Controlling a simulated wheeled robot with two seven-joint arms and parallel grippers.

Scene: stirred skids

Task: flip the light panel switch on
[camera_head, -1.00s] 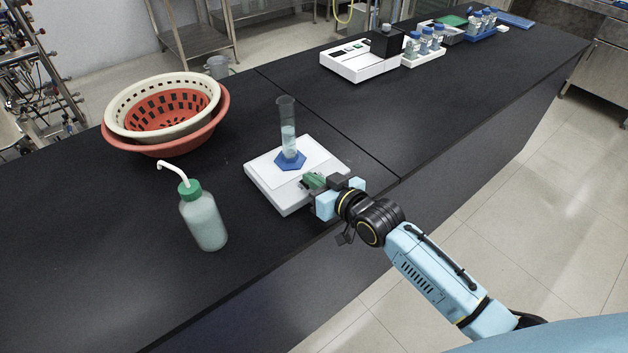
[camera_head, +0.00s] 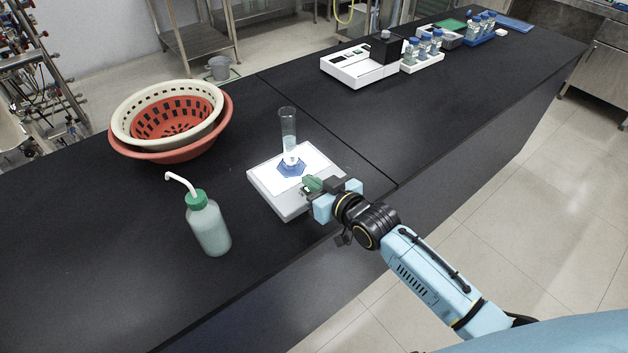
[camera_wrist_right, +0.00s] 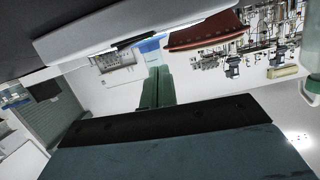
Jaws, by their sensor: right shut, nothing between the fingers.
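The light panel (camera_head: 262,181) is a flat grey slab with a white top, near the bench's front edge. Its white top looks bright. A clear measuring cylinder (camera_head: 288,128) with a blue six-sided foot stands upright on it, with a bright white spot at its base. My right gripper (camera_head: 312,184) is shut and empty, its green fingertips at the panel's front right edge. In the right wrist view the closed green fingers (camera_wrist_right: 158,88) are close to the grey panel edge (camera_wrist_right: 130,30). My left gripper is not in view.
A wash bottle (camera_head: 207,227) with a green cap stands left of the panel. Nested red and cream baskets (camera_head: 168,113) lie behind it. A white instrument (camera_head: 350,68) and bottle racks (camera_head: 424,62) stand farther back. The bench right of the panel is clear.

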